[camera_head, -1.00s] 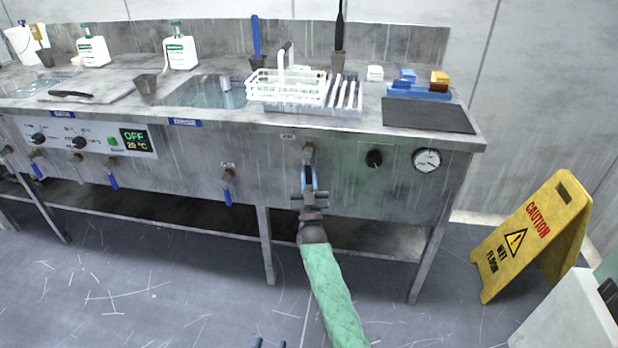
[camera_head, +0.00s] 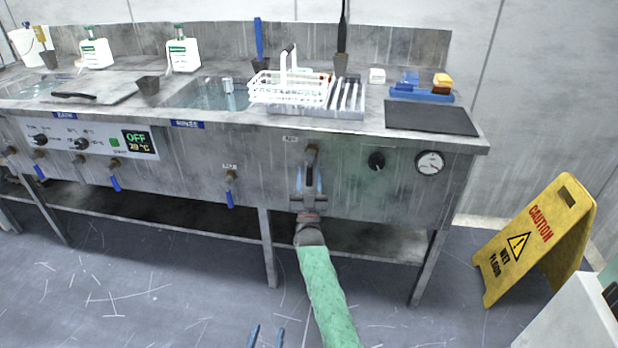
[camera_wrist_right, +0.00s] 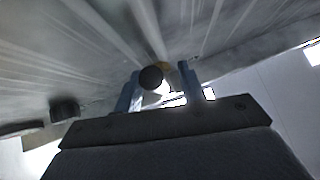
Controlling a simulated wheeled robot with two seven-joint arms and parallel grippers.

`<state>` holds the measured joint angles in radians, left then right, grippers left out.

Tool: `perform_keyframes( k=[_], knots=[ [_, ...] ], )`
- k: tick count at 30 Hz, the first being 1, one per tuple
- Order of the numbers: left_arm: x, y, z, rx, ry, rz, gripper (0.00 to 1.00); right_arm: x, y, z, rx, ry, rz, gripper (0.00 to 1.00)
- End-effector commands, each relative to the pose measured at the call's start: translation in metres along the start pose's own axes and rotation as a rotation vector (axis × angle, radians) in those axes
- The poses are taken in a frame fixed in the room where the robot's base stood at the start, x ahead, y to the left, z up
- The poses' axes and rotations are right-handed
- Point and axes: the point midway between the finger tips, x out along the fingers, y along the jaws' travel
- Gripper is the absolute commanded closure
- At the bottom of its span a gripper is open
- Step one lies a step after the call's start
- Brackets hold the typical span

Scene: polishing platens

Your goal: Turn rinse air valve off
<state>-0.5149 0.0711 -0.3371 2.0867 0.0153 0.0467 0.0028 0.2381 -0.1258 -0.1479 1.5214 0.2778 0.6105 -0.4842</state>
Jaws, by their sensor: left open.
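The air valve (camera_head: 312,155) is a brass fitting on the steel bench's front panel, below a small label (camera_head: 290,139) too small to read for certain. My right gripper (camera_head: 308,180) is just below it, its blue fingers pointing up on either side of the valve. The valve's lever is hard to make out between the fingers. In the right wrist view, my right gripper (camera_wrist_right: 170,90) is open, with a dark round end (camera_wrist_right: 151,78) and a brass part (camera_wrist_right: 182,77) between its fingers. My left gripper (camera_head: 266,337) is open and empty at the bottom edge.
Another valve with a blue lever (camera_head: 230,190) hangs to the left. A black knob (camera_head: 376,160) and a gauge (camera_head: 430,162) are to the right. A bench leg (camera_head: 268,245) stands left of my right arm. A yellow wet-floor sign (camera_head: 530,240) stands at the right.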

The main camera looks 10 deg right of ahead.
Motion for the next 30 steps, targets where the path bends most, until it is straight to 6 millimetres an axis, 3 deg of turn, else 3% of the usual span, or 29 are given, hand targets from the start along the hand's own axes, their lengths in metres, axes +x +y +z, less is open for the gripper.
perform_keyframes(
  k=[11, 24, 30],
  knots=[
    [0.000, 0.000, 0.001, 0.000, -0.002, 0.000, 0.51, -0.007, 0.001, 0.001, -0.001, -0.001, 0.000, 0.60],
    [0.000, -0.001, 0.006, -0.001, -0.020, -0.001, 0.51, -0.068, 0.000, 0.001, 0.000, -0.002, 0.000, 0.60],
    [0.000, -0.001, 0.006, -0.001, -0.019, -0.001, 0.51, -0.078, 0.000, 0.000, 0.000, 0.000, 0.000, 0.60]
  ],
)
